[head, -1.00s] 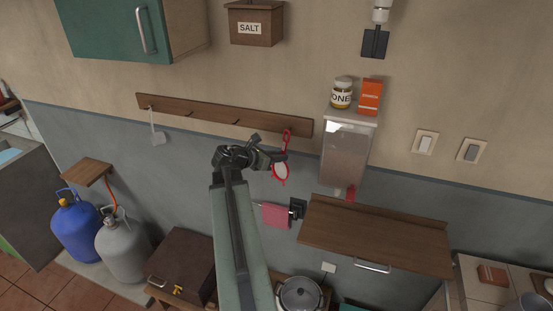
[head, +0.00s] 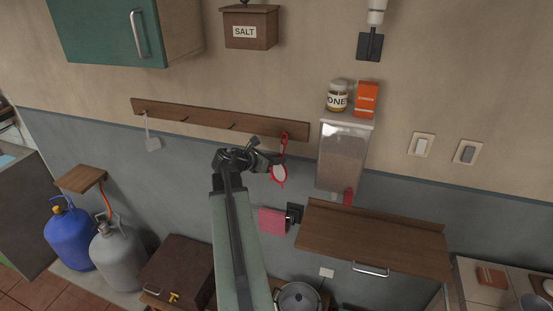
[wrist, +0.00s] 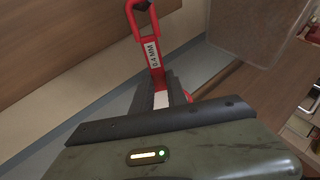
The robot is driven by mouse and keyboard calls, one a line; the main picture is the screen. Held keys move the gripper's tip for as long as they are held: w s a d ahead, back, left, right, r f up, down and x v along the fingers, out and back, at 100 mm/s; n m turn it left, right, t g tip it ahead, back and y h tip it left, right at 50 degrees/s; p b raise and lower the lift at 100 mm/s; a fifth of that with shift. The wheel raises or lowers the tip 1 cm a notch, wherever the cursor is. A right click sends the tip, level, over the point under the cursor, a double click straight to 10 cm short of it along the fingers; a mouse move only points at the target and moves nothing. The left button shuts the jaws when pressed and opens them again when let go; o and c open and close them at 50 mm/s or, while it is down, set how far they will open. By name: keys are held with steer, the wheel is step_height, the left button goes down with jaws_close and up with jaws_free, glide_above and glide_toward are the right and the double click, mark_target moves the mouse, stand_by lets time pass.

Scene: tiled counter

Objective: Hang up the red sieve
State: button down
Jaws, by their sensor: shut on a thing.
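The red sieve (head: 279,174) hangs upright below my gripper's tip in the head view, with its round basket low and its handle pointing up. My gripper (head: 270,161) is shut on the red handle. The wrist view shows the dark fingers (wrist: 160,97) around the red handle (wrist: 153,52), which has a white label and ends in a loop. A dark peg end shows at the loop; I cannot tell whether the loop is around it. The wooden hook rail (head: 210,117) is on the wall, and the handle's top overlaps its right part.
A white utensil (head: 151,138) hangs at the rail's left end. Right of the sieve is a metal wall box (head: 341,157) with a jar (head: 337,97) and an orange box (head: 367,99) on top. A pink cloth (head: 272,221) hangs below.

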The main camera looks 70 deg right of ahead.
steer(key=c, duration=1.2)
jaws_free()
steer(key=shift+c, duration=0.2)
steer(key=p+v, duration=0.3)
steer(key=v, duration=0.4)
steer(key=shift+w+a+r, duration=0.15)
steer(key=shift+w+a, duration=0.05)
steer(key=shift+a, duration=0.15)
jaws_close()
steer(key=shift+s, duration=0.1)
